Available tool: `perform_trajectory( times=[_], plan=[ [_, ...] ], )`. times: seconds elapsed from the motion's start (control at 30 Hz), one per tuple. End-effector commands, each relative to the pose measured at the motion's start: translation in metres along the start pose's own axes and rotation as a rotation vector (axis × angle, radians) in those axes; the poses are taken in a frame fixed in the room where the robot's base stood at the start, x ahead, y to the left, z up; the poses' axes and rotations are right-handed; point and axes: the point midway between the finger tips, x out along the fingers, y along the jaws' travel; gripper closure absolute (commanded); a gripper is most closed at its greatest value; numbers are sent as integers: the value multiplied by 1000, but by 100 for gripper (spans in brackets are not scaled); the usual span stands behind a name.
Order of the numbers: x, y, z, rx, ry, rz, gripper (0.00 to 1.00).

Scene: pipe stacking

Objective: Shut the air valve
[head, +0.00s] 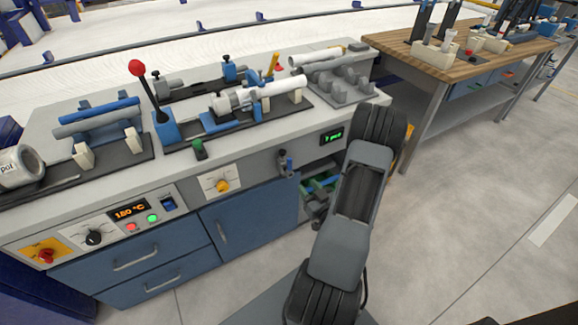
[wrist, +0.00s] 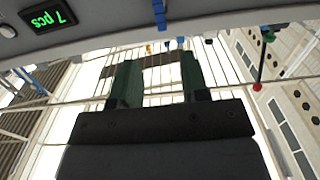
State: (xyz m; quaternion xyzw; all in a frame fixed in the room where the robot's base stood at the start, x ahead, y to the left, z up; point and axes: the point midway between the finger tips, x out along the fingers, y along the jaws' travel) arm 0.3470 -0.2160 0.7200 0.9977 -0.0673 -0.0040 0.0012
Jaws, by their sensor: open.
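The air valve seems to be the small dark fitting with a blue handle (head: 289,165) on the bench's front face, left of the green counter display. Its handle looks roughly upright; whether it is open or shut I cannot tell. A blue part at the top edge of the wrist view (wrist: 159,14) looks like the same handle. My gripper (wrist: 157,88) has its two dark green fingers apart with nothing between them. In the wrist view it is below the blue part and apart from it. In the head view my arm hides most of it.
The counter display (head: 332,136) is right of the valve; it also shows in the wrist view (wrist: 53,18). A yellow-knobbed panel (head: 221,185) is left of the valve. A red-balled lever (head: 137,68) stands on the bench. Green bins (head: 318,182) sit on the shelf below.

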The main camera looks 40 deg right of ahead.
Motion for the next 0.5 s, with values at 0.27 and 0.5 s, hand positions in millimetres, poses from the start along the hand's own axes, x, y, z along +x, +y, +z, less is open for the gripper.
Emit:
perform_trajectory(
  times=[0.27,0.5],
  plan=[
    [29,2,7,-7,10,-4,58],
    [41,3,8,-9,8,-8,58]
  ],
)
